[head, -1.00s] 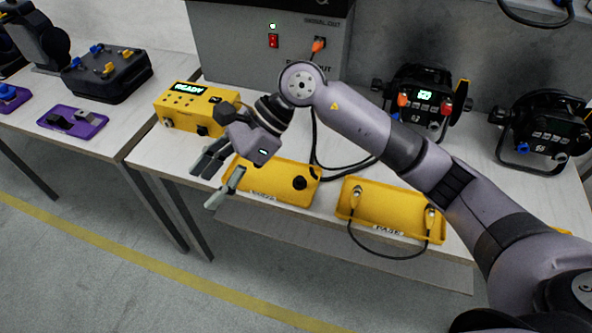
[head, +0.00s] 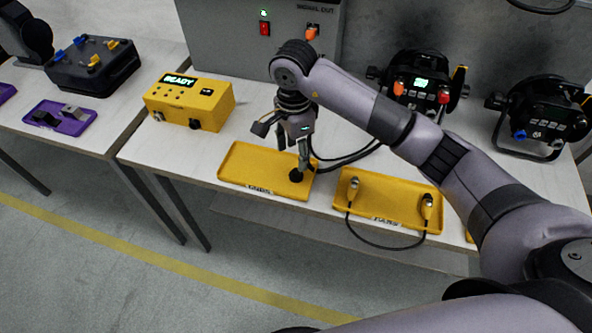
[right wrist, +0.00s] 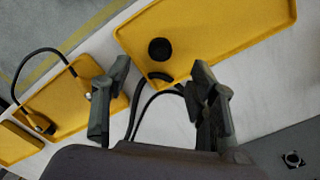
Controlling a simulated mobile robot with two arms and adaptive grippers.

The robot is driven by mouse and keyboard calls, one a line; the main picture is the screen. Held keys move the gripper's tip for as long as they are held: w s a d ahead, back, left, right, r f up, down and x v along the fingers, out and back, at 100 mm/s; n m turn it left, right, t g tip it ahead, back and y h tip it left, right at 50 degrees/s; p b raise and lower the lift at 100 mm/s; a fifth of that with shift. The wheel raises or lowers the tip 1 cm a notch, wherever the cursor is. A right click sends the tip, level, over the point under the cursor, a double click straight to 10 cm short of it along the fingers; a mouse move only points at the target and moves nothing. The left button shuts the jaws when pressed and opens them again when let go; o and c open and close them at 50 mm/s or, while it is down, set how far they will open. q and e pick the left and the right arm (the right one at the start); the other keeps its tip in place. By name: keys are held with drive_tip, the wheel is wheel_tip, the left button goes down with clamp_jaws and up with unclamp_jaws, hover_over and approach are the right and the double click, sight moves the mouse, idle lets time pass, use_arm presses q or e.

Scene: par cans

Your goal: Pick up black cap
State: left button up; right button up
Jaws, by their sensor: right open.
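The black cap (head: 296,175) sits in the right part of the yellow tray (head: 240,165) at the table's front edge. In the right wrist view the round black cap (right wrist: 160,49) lies on the yellow tray (right wrist: 225,40), ahead of the fingers and between their lines. My right gripper (head: 303,165) points down above the cap, and its finger partly overlaps the cap in the head view. In the right wrist view my right gripper (right wrist: 160,75) is open with nothing between its fingers. I cannot tell the exact height above the cap. My left gripper is not in view.
A second yellow tray (head: 385,215) to the right holds a cable with metal connectors. Black cables run behind the gripper. A yellow box reading READY (head: 188,103) stands to the left. Two black lamps (head: 420,90) stand at the back right.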

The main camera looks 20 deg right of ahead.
sight(296, 171)
wheel_tip(296, 171, down, 2)
drive_tip(key=shift+f, duration=0.25)
drive_tip(key=f+p, duration=0.2)
drive_tip(key=f, duration=0.2)
drive_tip(key=shift+d+f, duration=0.15)
drive_tip(key=shift+d, duration=0.05)
drive_tip(key=shift+w+f, duration=0.1)
drive_tip(key=shift+f, duration=0.3)
drive_tip(key=c, duration=0.9)
